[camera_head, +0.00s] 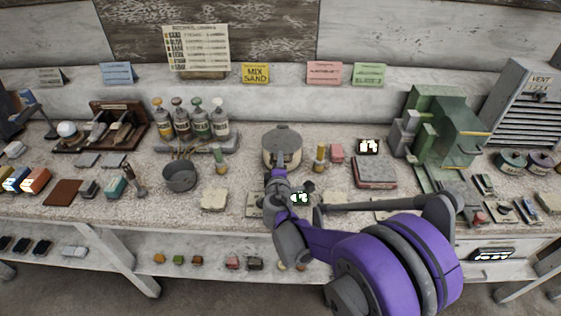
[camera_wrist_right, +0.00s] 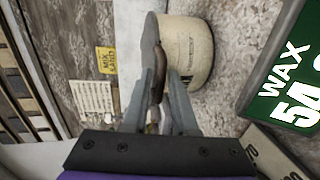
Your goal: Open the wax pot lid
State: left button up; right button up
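The wax pot (camera_head: 282,150) is a round, pale pot with a grey lid (camera_head: 281,137), standing at the middle of the bench. My right gripper (camera_head: 283,160) reaches it from the front; the arm hides part of the pot's front. In the right wrist view the pot (camera_wrist_right: 190,50) appears sideways, with its lid (camera_wrist_right: 149,35) on its left side and seated on it. A dark brown lid handle (camera_wrist_right: 157,75) lies between the two fingers of my right gripper (camera_wrist_right: 161,80). The fingers stand apart; firm contact on both sides does not show. My left gripper is not in view.
A green display reading WAX (camera_wrist_right: 285,85) sits close to the pot. A green machine (camera_head: 440,130) stands farther right.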

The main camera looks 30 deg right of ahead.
grip_shut()
dwell(1.1)
